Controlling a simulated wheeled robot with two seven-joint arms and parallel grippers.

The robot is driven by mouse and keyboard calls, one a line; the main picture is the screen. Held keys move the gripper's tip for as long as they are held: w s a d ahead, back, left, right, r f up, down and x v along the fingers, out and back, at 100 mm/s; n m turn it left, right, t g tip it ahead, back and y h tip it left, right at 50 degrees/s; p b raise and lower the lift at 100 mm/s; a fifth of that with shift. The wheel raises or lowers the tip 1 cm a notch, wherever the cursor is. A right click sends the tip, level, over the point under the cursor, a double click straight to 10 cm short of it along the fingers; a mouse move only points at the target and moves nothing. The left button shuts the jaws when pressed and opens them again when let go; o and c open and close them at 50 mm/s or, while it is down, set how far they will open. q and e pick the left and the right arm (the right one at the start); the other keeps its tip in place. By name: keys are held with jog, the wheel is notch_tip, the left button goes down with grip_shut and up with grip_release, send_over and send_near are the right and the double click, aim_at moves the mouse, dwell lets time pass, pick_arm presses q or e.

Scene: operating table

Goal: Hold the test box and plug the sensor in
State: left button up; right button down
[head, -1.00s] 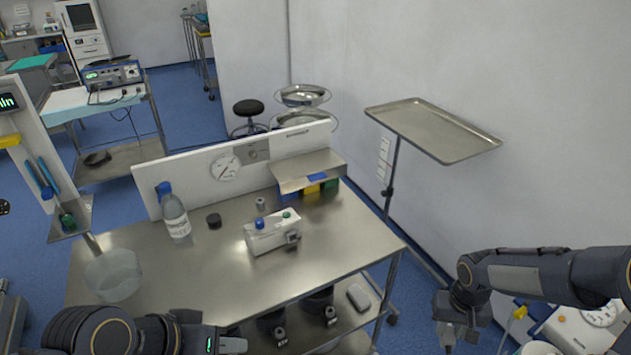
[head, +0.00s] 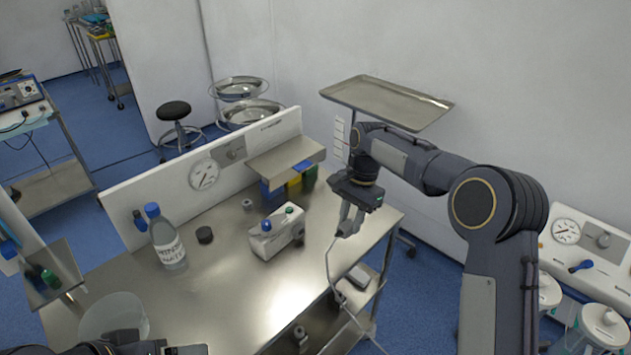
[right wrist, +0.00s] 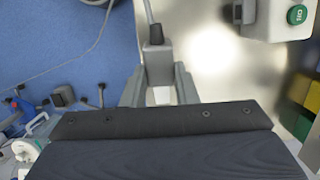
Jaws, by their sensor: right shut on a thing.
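The test box (head: 272,243) is a small white box with a blue knob and a green button on top. It stands on the steel table, and its corner with the green button shows at the top right of the right wrist view (right wrist: 268,32). My right gripper (head: 349,226) is right of the box, over the table's right edge, apart from the box. It is shut on the sensor's grey plug (right wrist: 155,52), whose cable (head: 329,270) hangs toward the floor. Only a part of my left gripper (head: 185,349) shows at the bottom edge; its fingertips are out of frame.
On the steel table (head: 215,300) stand a water bottle (head: 166,240), a dark round cap (head: 205,235) and a clear bowl (head: 113,318). A raised shelf (head: 285,160) with coloured blocks beneath is behind the box. A tray stand (head: 385,100) is behind my right arm.

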pick_arm(q)
jog(key=shift+f+b, duration=0.4)
jog(key=shift+f, duration=0.1)
jog(key=w+a+r+m+g, duration=0.1)
jog(key=w+r+m+g, duration=0.15)
jog(key=w+r, duration=0.45)
jog(key=m+g+y, duration=0.3)
jog(key=m+y, duration=0.1)
jog(key=m, duration=0.4)
send_over(268, 234)
jog(key=w, duration=0.2)
jog(key=shift+n, duration=0.25)
jog(key=f, duration=0.7)
jog(key=shift+s+a, duration=0.1)
jog(key=shift+a, duration=0.2)
jog(key=shift+d+f, duration=0.1)
jog(key=shift+f, duration=0.1)
notch_tip(268, 234, down, 12)
jog(key=shift+r, duration=0.2)
pick_arm(e)
jog(key=w+a+r+m+y, duration=0.2)
jog(key=a+r+m, duration=0.3)
jog(key=a+r, duration=0.3)
notch_tip(268, 234, up, 3)
jog(key=shift+f, duration=0.2)
